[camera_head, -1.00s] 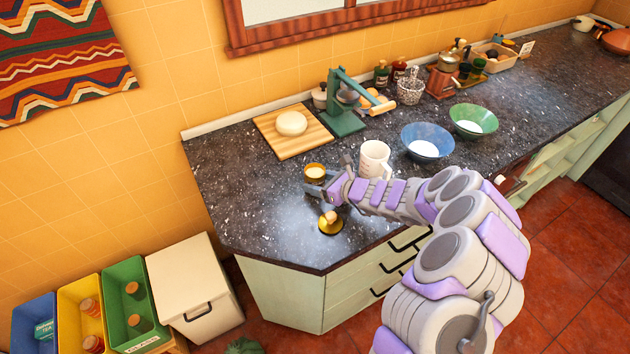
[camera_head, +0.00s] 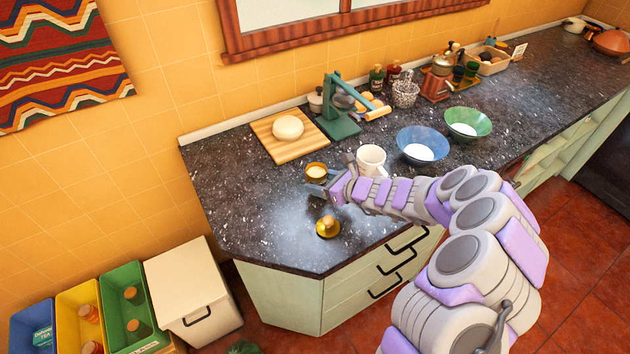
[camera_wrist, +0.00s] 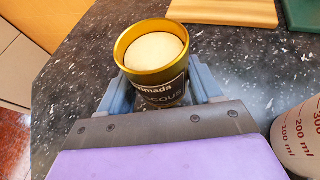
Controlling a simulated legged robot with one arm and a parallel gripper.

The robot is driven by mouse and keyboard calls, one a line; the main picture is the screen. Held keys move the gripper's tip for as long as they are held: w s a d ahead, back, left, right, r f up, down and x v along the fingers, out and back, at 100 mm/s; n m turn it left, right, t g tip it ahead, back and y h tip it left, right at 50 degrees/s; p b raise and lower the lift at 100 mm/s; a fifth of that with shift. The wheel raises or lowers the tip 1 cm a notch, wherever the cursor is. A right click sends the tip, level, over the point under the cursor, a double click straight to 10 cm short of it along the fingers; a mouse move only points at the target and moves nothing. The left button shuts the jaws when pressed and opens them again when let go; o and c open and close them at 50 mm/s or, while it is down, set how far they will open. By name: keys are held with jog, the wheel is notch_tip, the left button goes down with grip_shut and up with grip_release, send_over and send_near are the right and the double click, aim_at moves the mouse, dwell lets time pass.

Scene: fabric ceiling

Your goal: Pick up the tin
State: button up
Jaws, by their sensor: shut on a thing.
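The tin (camera_head: 316,171) is a small round can with a gold rim, a dark label and pale contents. It is upright near the front left part of the dark speckled counter. My gripper (camera_head: 317,185) is shut on it from the near side. In the wrist view the tin (camera_wrist: 160,75) stands between the two blue-grey fingers of my gripper (camera_wrist: 158,88), with its top open. The fingers hide part of its lower side. I cannot tell clearly whether its base touches the counter.
A gold lid with a knob (camera_head: 328,228) lies near the counter's front edge. A cutting board with dough (camera_head: 271,141) lies behind. A blue bowl (camera_head: 421,146) is further right.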

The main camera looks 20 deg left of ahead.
jog(key=s+d+p, duration=0.1)
jog(key=d, duration=0.4)
jog(key=s+d, duration=0.2)
jog(key=d, duration=0.3)
jog(key=s+d+p, duration=0.1)
jog(key=s+d, duration=0.1)
jog(key=d, duration=0.3)
jog(key=shift+s+d+p, duration=0.15)
jog(key=shift+d+p, duration=0.1)
jog(key=shift+p, duration=0.1)
